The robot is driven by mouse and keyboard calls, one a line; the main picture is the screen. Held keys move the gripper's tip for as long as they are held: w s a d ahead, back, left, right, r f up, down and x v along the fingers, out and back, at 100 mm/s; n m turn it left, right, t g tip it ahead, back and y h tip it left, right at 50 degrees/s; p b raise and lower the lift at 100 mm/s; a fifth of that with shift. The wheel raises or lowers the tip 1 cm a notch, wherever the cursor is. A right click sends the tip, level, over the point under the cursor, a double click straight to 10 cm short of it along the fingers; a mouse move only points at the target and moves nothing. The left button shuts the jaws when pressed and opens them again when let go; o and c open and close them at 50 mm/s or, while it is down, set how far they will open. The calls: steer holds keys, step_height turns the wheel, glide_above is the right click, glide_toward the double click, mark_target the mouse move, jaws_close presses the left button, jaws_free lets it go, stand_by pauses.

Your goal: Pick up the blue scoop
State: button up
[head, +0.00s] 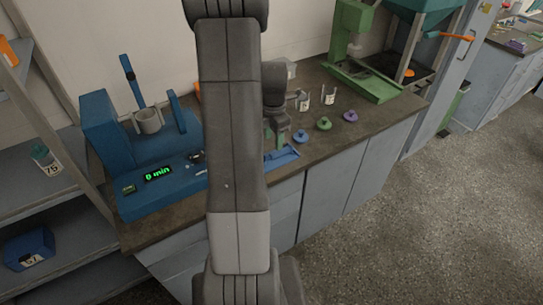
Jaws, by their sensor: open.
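A blue object that looks like the scoop (284,154) lies near the front edge of the dark counter, just right of my arm. My arm hides its left part. My gripper (279,138) points down just behind and above it. The gripper is open, and I see nothing held in it. I cannot tell whether its fingers touch the scoop.
Blue, green (323,124) and purple (350,117) lids stand right of the gripper, with small labelled containers (303,101) behind. The blue shaker (125,150) with a lit display is left. A green machine (365,80) stands at the back right.

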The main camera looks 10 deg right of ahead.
mark_target(273, 153)
steer(key=shift+s+a+f+p, duration=0.1)
steer(key=shift+f+p, duration=0.15)
steer(key=shift+f, duration=1.4)
steer(key=shift+s+f+p, duration=0.1)
steer(key=shift+f+p, duration=0.1)
steer(key=shift+f, duration=1.4)
steer(key=shift+c, duration=0.5)
jaws_close()
